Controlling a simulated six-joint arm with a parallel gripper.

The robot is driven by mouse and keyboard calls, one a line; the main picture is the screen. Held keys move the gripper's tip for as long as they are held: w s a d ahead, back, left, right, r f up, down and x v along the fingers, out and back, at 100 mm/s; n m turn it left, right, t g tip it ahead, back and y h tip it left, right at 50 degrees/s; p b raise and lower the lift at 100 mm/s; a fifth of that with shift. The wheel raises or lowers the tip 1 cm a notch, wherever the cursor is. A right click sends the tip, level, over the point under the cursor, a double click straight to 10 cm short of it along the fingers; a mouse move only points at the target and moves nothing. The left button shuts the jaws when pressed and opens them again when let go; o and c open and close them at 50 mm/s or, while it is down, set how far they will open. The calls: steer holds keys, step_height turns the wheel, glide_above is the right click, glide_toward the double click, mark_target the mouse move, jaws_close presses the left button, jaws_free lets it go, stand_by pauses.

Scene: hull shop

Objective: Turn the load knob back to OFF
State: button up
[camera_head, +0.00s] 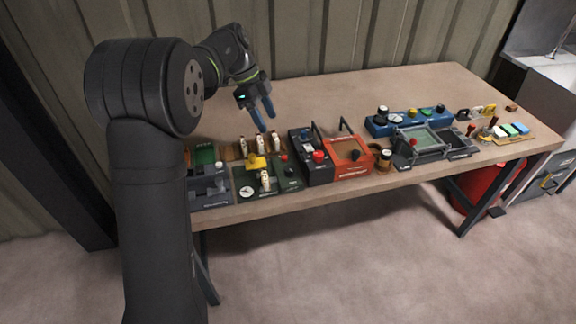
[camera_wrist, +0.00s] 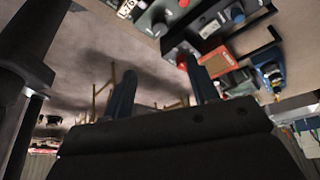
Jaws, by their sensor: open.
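My gripper (camera_head: 257,112) is open and empty, held above the back left part of the workbench; its two blue-tipped fingers point down, apart from every device. In the wrist view the open fingers (camera_wrist: 162,85) stand apart with nothing between them. Labels are too small to read, so I cannot tell which knob is the load knob. Knobs I see include a black one (camera_head: 356,155) on the orange box (camera_head: 340,171) and several on the blue panel (camera_head: 396,131). The orange box also shows in the wrist view (camera_wrist: 219,61). No OFF mark is legible.
The workbench (camera_head: 330,90) is clear behind the devices. Along its front stand a grey box (camera_head: 208,190), a green unit (camera_head: 287,178) and a dark box with a red button (camera_head: 319,157). A grey framed tray (camera_head: 459,149) and small coloured blocks (camera_head: 508,129) are at right.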

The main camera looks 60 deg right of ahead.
steer(key=m, duration=0.1)
glide_toward(289, 168)
steer(key=x, duration=0.9)
steer(key=shift+d+f, duration=0.1)
steer(key=c, duration=1)
